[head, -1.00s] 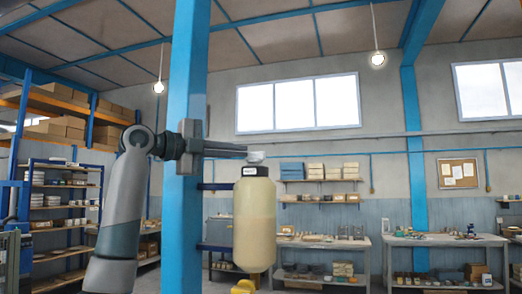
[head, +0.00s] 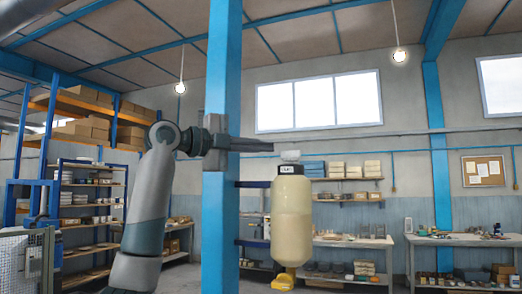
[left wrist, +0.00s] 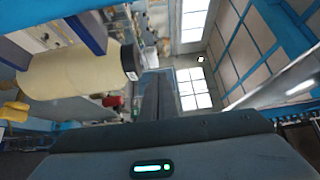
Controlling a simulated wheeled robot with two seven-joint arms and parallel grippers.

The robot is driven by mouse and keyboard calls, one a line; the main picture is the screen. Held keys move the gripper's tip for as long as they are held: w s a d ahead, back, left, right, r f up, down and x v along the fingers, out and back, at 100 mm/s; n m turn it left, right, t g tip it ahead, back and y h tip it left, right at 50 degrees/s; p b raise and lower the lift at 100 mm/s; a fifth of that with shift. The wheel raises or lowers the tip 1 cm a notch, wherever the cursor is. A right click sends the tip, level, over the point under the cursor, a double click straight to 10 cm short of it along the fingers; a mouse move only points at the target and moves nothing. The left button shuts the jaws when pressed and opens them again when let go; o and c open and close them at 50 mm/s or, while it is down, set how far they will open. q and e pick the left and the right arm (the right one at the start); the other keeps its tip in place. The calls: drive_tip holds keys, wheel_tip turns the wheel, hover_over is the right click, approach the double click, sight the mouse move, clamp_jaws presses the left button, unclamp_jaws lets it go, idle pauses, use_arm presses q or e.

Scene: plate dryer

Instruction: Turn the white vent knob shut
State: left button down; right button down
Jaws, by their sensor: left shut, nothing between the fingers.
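The white vent knob (head: 291,155) sits on top of the black cap (head: 289,169) of an upright cream-coloured tank (head: 291,218). A yellow fitting (head: 284,281) shows at the tank's bottom. My left gripper (head: 272,147) is shut and empty, its fingers pointing right, with the tips just left of and slightly above the knob. A small gap seems to lie between them. In the left wrist view, the tank (left wrist: 72,74) lies sideways at upper left, and the shut fingers (left wrist: 155,95) extend upward near the knob (left wrist: 149,57). My right gripper is not in view.
A blue column (head: 222,120) stands behind my left arm, with brackets reaching toward the tank. Workbenches (head: 455,240) and wall shelves (head: 345,178) are farther back. Blue shelving (head: 90,200) stands at left. The air right of the tank is clear.

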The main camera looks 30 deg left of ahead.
use_arm(q)
drive_tip(key=s+a+b, duration=0.2)
drive_tip(key=a, duration=0.6)
drive_tip(key=shift+a+f+b, duration=0.2)
drive_tip(key=shift+a+b, duration=0.1)
drive_tip(key=shift+b, duration=0.05)
drive_tip(key=shift+s, duration=0.1)
